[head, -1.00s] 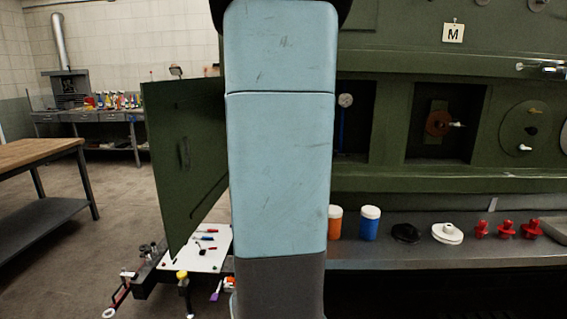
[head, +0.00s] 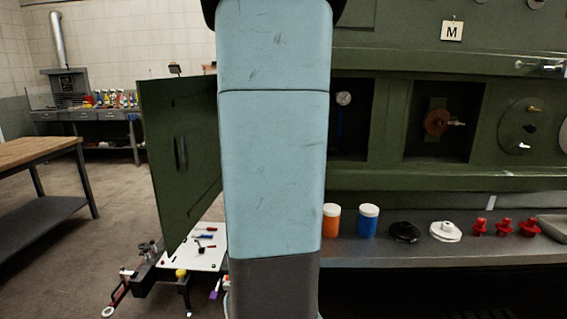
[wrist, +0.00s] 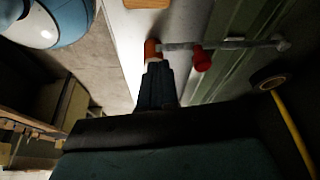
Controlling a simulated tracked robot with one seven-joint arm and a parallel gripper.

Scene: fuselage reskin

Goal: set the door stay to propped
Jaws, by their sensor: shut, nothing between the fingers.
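The green door (head: 180,160) stands swung out at the left of the fuselage wall in the head view. My arm hides its hinge side. In the wrist view a grey rod (wrist: 232,44), which looks like the door stay, runs across the top right. A red knob (wrist: 201,60) sits on it. An orange piece (wrist: 151,49) is at its left end. My gripper (wrist: 155,68) is shut and empty, its tips close to the orange piece. I cannot tell whether they touch. The stay and my gripper are hidden in the head view.
A bench ledge (head: 400,254) under the wall holds an orange jar (head: 331,221), a blue jar (head: 368,222), black and white discs, and several red fittings (head: 503,228). A white tool tray (head: 205,258) stands below the door. A wooden-topped table (head: 35,152) is at far left.

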